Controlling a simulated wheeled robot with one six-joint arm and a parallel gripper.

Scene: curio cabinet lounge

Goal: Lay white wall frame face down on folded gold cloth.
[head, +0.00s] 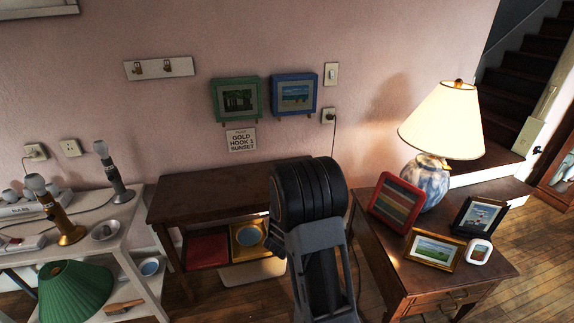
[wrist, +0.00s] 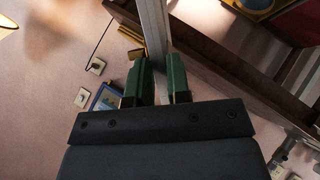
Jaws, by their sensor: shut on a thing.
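My gripper (wrist: 160,82) shows in the wrist view, its green-padded fingers shut on the edge of the white wall frame (wrist: 154,28). The frame is seen almost edge-on as a pale upright strip, so I cannot tell which way its face points. In the head view my arm hides the gripper and the frame. A small gold-yellow thing (wrist: 129,34) shows beside the frame in the wrist view, near the end of the brown table. It may be the folded gold cloth, but too little shows to be sure.
The brown table (head: 200,185) has a clear left top. Green (head: 218,98) and blue (head: 295,110) frames hang on the wall behind. A lamp (head: 445,115) and several frames stand on the right table (head: 420,285).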

